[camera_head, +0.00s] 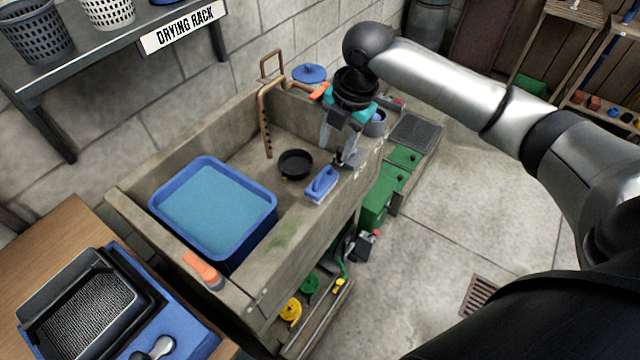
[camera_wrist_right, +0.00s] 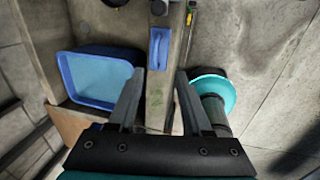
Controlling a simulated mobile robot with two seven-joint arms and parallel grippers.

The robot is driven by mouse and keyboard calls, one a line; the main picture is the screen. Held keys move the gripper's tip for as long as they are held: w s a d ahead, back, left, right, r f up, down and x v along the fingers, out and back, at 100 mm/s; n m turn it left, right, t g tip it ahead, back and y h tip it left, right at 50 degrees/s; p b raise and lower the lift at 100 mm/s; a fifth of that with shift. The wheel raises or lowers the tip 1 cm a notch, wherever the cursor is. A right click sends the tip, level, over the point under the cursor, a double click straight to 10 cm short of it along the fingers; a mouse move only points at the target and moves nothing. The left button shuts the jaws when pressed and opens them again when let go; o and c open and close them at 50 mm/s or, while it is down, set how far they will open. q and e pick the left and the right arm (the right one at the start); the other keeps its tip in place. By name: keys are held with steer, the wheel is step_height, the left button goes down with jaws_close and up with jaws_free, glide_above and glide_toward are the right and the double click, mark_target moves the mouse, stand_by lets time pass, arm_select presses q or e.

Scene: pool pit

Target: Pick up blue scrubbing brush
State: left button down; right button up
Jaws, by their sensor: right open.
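The blue scrubbing brush (camera_head: 322,185) has a looped handle and lies on the stone ledge at the sink's front side, right of the blue basin. It also shows in the right wrist view (camera_wrist_right: 158,48), ahead of the fingertips and roughly between them. My right gripper (camera_head: 340,148) is open and empty, pointing down above the sink, behind the brush in the head view and apart from it. In the right wrist view its two fingers (camera_wrist_right: 161,78) are spread wide. My left gripper is in neither view.
A blue basin of water (camera_head: 213,200) sits in the stone sink. A copper tap (camera_head: 266,115) rises at the back. An orange-and-grey brush (camera_head: 204,271) lies on the left rim. Floor at right is mostly clear.

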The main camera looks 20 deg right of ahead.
glide_above(323, 172)
steer(key=s+d, duration=0.1)
steer(key=s, duration=0.1)
steer(key=f, duration=0.4)
steer(key=shift+w+f+b, duration=0.2)
steer(key=shift+f+b, duration=0.05)
steer(key=shift+b, duration=0.1)
steer(key=f, duration=0.1)
steer(key=w+f+b, duration=0.1)
steer(key=f, duration=0.1)
steer(key=a+f, duration=0.1)
steer(key=f, duration=0.1)
steer(key=shift+w, duration=0.2)
steer(key=shift+d, duration=0.1)
jaws_close()
steer(key=shift+r, duration=0.1)
